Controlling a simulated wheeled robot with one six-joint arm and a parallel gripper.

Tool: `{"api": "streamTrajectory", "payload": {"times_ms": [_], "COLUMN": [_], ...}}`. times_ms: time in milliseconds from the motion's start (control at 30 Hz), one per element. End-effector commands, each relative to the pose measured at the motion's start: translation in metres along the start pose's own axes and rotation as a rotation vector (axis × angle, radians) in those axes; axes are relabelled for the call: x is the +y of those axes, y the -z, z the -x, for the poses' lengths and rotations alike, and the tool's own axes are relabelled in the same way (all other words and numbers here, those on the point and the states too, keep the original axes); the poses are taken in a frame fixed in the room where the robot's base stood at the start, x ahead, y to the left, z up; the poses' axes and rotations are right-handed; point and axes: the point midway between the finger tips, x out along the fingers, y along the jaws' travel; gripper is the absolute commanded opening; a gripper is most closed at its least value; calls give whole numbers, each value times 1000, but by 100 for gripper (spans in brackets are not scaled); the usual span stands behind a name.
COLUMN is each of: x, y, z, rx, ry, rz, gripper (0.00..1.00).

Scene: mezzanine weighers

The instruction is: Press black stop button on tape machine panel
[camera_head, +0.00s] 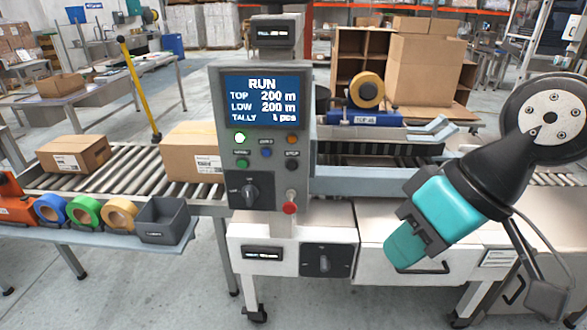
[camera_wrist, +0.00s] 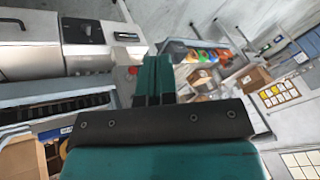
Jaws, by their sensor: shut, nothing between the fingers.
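The tape machine's grey panel (camera_head: 217,150) stands upright in the middle of the head view. Its blue screen (camera_head: 262,101) reads RUN, TOP 200 m, LOW 200 m and a tally in pcs. The black stop button (camera_head: 292,165) sits at the panel's lower right, under a label that looks like STOP. My gripper (camera_head: 398,262) is shut and empty, right of the panel and lower, clear of it, pointing down-left. In the wrist view its teal fingers (camera_wrist: 154,75) are together; the stop button cannot be made out there.
Near the stop button are an orange button (camera_head: 292,139), a blue button (camera_head: 266,153), a green button (camera_head: 242,164), a black rotary switch (camera_head: 246,190) and a red mushroom button (camera_head: 290,208). Cartons (camera_head: 192,155) lie on the left conveyor. A white cabinet (camera_head: 375,220) is below my gripper.

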Motion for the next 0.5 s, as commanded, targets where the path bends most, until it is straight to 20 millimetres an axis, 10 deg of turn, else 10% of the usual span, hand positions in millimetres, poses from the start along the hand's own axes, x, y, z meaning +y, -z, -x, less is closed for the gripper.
{"api": "streamTrajectory", "payload": {"times_ms": [300,500], "x": [42,73], "y": [162,213], "z": [-132,-190], "rx": [568,874], "ry": [147,187], "rz": [-101,-199], "gripper": [0,0]}}
